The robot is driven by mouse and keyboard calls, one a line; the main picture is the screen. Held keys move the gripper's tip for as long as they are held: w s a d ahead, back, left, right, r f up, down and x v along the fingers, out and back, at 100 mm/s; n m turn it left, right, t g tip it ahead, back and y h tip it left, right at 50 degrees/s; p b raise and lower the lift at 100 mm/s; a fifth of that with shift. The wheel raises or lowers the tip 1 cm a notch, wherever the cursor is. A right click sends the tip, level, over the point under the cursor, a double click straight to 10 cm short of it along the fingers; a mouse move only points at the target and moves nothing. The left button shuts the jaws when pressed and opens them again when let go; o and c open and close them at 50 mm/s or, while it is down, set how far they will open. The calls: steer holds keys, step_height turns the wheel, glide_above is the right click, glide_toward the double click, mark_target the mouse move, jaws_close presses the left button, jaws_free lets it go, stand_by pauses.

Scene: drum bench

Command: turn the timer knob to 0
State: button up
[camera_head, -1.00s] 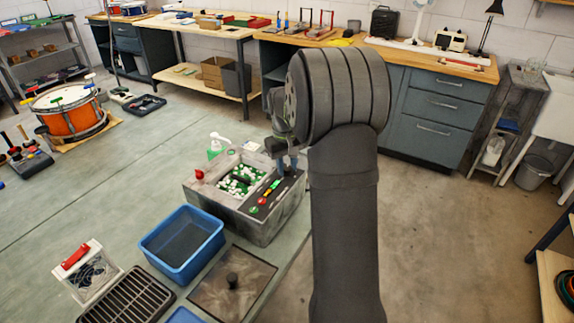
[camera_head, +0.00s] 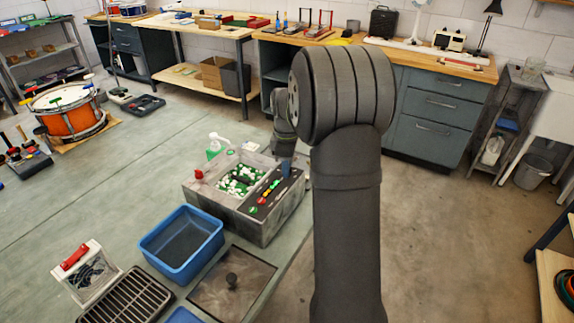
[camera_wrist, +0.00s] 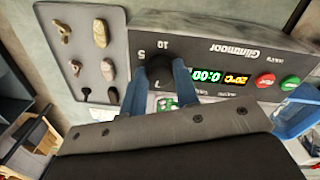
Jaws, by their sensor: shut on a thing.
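The timer knob (camera_wrist: 159,66) is a dark round knob on the machine's dark panel in the wrist view, with dial marks such as 5 and 10 around it. My gripper (camera_wrist: 162,73) has its two blue fingers shut on it, one on each side. The knob's pointer is not clear. Beside it a green display (camera_wrist: 206,75) appears upside down and seems to read 0:00. In the head view the grey machine (camera_head: 262,226) stands on the bench, and my gripper (camera_head: 286,168) is at its panel's far end; the knob is hidden there.
On the panel are a yellow display (camera_wrist: 236,79), a red button (camera_wrist: 265,80) and a green button (camera_wrist: 290,83). A blue bin (camera_head: 150,247) stands left of the machine, and a white bottle with a green base (camera_head: 214,150) behind it. A flat plate (camera_head: 255,278) lies in front.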

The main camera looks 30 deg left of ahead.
steer(key=shift+r+n, duration=0.1)
steer(key=shift+n, duration=1)
steer(key=o, duration=1)
steer(key=shift+r, duration=0.1)
steer(key=r, duration=1.7)
steer(key=shift+s+d+r, duration=0.1)
steer(key=shift+s+d, duration=0.15)
steer(key=shift+s, duration=0.1)
steer(key=f, duration=1.7)
steer(key=shift+w+a+f, duration=0.25)
steer(key=shift+w+f, duration=0.05)
steer(key=shift+w, duration=0.1)
